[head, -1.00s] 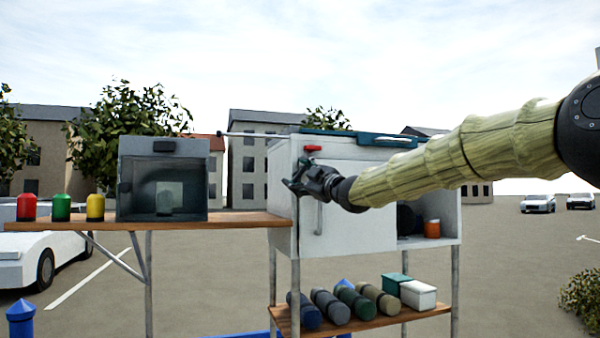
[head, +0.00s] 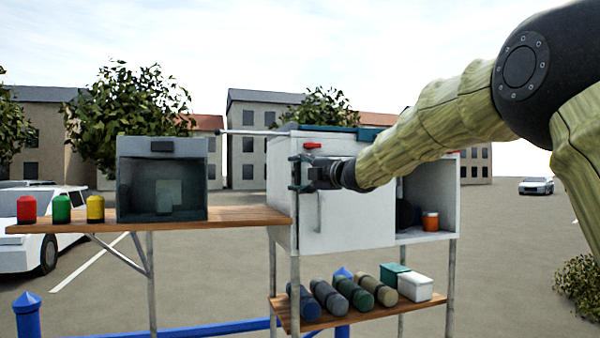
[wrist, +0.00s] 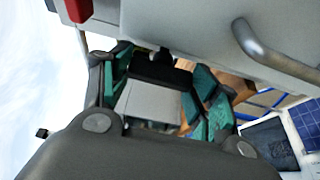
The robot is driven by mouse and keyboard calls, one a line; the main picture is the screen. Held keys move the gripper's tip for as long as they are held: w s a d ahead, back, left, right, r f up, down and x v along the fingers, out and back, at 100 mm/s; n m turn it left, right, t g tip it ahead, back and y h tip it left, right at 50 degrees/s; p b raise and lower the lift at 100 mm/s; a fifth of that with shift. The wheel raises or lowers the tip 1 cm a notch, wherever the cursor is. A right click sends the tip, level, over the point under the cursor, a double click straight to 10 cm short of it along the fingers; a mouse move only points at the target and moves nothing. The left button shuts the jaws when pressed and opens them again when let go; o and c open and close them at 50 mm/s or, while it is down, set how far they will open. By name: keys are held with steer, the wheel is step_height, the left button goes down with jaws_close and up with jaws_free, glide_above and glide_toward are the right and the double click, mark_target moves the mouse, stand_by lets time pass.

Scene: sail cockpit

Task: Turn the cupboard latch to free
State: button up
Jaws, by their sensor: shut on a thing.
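The white cupboard (head: 350,225) stands right of centre, its door closed. A dark latch piece (wrist: 160,70) on a short stem projects from the door face in the wrist view. In the head view my gripper hides it. My gripper (head: 298,173) is at the door's upper left edge, pointing left; its teal-padded fingers (wrist: 160,92) sit on either side of the dark piece and are shut on it. A red piece (head: 312,146) sits on the door just above; it also shows in the wrist view (wrist: 79,10).
The door's bar handle (head: 318,212) is just below my gripper. An open-fronted grey box (head: 162,215) and red, green and yellow canisters (head: 62,208) stand on the wooden side shelf (head: 245,216). Rolls (head: 355,293) lie on the lower shelf. An orange jar (head: 430,221) is in the open bay.

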stand_by(0.5)
steer(key=o, duration=1)
steer(key=v, duration=1.2)
